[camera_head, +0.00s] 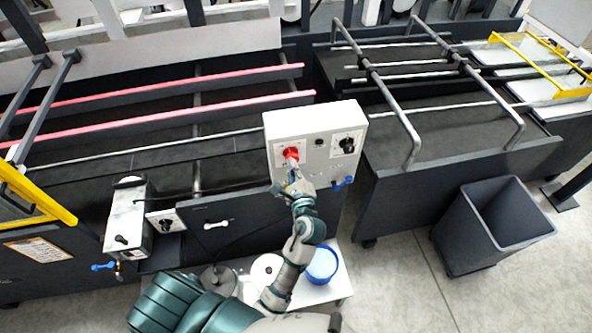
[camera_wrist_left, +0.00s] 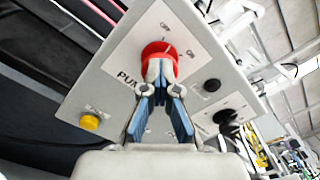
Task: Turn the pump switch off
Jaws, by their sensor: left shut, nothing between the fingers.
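The pump switch is a red round knob (camera_head: 291,154) on the left of a light grey control box (camera_head: 317,133). In the left wrist view the red knob (camera_wrist_left: 158,57) sits above the partly visible label "PUM". My left gripper (camera_head: 294,172) is right at the knob. In the left wrist view its fingertips (camera_wrist_left: 159,72) are shut together, empty, and overlap the knob's lower part. I cannot tell whether they touch it. The knob's setting is hard to read. My right gripper is in neither view.
A black knob (camera_head: 347,145) is on the box's right, with a blue-handled valve (camera_head: 343,183) below. A yellow button (camera_wrist_left: 90,122) is on the panel. A small table with a blue container (camera_head: 322,264) stands below. A grey bin (camera_head: 493,226) is at right.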

